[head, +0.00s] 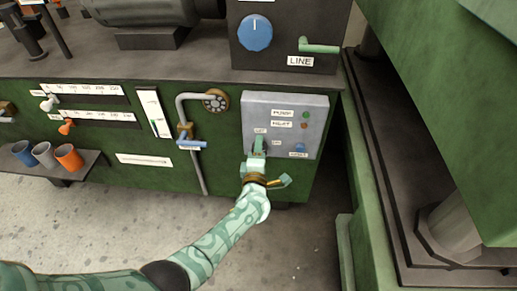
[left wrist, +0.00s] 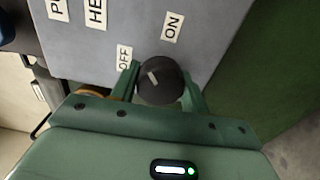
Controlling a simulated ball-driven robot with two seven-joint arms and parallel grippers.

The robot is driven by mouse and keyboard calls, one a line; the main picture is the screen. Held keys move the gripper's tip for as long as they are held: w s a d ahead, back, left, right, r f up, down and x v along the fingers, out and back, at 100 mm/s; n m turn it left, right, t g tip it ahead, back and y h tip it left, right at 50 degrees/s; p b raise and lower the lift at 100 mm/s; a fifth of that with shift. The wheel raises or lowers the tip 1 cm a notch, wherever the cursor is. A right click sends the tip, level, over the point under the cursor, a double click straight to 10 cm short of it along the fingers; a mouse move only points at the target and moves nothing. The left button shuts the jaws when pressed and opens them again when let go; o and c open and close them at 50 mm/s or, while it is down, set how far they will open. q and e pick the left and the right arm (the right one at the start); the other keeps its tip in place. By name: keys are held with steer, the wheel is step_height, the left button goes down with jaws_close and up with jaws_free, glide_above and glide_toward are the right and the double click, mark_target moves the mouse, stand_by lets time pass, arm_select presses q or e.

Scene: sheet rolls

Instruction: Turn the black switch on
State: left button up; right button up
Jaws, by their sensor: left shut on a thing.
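The black switch (left wrist: 160,82) is a round knob with a pale pointer mark, on a grey panel (head: 310,125). My left gripper (left wrist: 160,88) is shut on the knob, one finger on each side. In the head view my left gripper (head: 257,147) covers most of the knob at the panel's lower left. My right gripper is not in view.
A blue button (head: 299,148) sits on the panel's lower right. A pipe with a valve (head: 186,130) stands left of the panel. Above are a blue dial (head: 255,33) and a green lever (head: 320,47). Cups stand on a shelf (head: 58,168) at far left.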

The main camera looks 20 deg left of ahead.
arm_select(q)
steer(key=m, duration=0.3)
steer(key=shift+d+m+p, duration=0.15)
steer(key=shift+m+p, duration=0.15)
steer(key=shift+f+m, duration=0.15)
steer(key=shift+m, duration=1.85)
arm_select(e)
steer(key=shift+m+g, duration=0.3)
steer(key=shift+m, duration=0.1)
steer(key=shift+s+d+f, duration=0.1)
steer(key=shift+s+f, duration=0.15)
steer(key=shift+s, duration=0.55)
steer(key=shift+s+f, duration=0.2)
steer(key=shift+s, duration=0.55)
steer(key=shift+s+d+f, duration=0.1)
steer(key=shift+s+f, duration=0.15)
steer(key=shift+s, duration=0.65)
arm_select(q)
steer(key=o, duration=1)
steer(key=shift+c, duration=0.2)
steer(key=shift+o, duration=0.2)
steer(key=shift+p, duration=0.3)
